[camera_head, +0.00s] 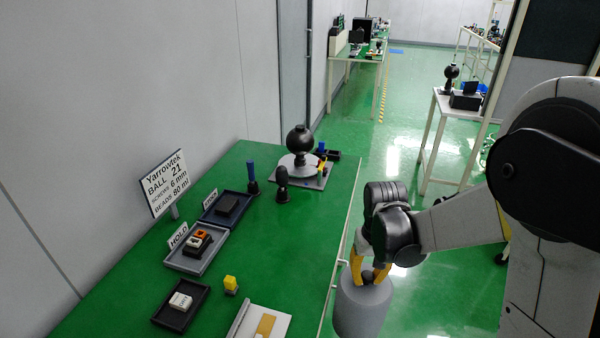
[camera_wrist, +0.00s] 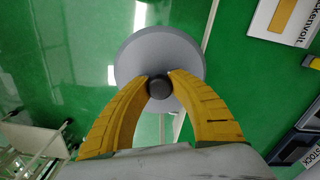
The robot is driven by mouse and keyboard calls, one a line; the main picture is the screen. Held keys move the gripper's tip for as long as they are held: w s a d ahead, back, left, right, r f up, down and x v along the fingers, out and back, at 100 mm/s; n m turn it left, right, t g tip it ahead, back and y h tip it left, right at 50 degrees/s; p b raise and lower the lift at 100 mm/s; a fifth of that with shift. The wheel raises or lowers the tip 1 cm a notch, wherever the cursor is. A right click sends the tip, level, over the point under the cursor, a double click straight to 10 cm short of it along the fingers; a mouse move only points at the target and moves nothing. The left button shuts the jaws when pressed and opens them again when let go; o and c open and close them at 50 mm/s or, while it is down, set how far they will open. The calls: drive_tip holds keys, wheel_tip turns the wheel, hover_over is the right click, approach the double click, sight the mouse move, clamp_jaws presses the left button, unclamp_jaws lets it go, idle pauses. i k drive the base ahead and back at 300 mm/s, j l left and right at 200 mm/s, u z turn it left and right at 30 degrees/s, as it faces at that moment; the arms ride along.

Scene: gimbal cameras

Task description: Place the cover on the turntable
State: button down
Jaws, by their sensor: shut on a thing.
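The cover (camera_head: 362,312) is a plain grey cylinder with a dark knob on top. My gripper (camera_head: 369,272) has yellow fingers shut on that knob. The cover hangs upright by the table's right edge, apparently over the floor. In the wrist view the cover (camera_wrist: 185,55) is a grey disc from above, with the knob between my fingertips (camera_wrist: 159,87). The turntable (camera_head: 285,168) looks like the pale round disc on a grey plate at the table's far end. A black ball-shaped camera (camera_head: 300,140) stands on it. My gripper is well nearer than the turntable.
On the green table (camera_head: 250,240), a dark camera-like piece (camera_head: 282,186) and a blue-topped post (camera_head: 252,178) stand before the turntable. Trays line the left side, including the HOLD tray (camera_head: 185,262). The table's right middle is clear.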

sight(300, 163)
drive_tip(key=i+l+u, duration=0.2)
drive_tip(key=i+l, duration=0.15)
drive_tip(key=l, duration=0.25)
drive_tip(key=i+l+u, duration=0.1)
drive_tip(key=l, duration=0.25)
drive_tip(key=i+l+u, duration=0.15)
drive_tip(key=l, duration=0.2)
drive_tip(key=i+l+u, duration=0.1)
drive_tip(key=l, duration=0.25)
drive_tip(key=i+l+u, duration=0.1)
drive_tip(key=l, duration=0.25)
drive_tip(key=i+l+u, duration=0.1)
drive_tip(key=i+l, duration=0.25)
drive_tip(key=i+l+u, duration=0.15)
drive_tip(key=l, duration=0.2)
drive_tip(key=i+l+u, duration=0.1)
drive_tip(key=l, duration=0.25)
drive_tip(key=i+l+u, duration=0.1)
drive_tip(key=i+l, duration=0.2)
drive_tip(key=i+l+u, duration=0.1)
drive_tip(key=l, duration=0.45)
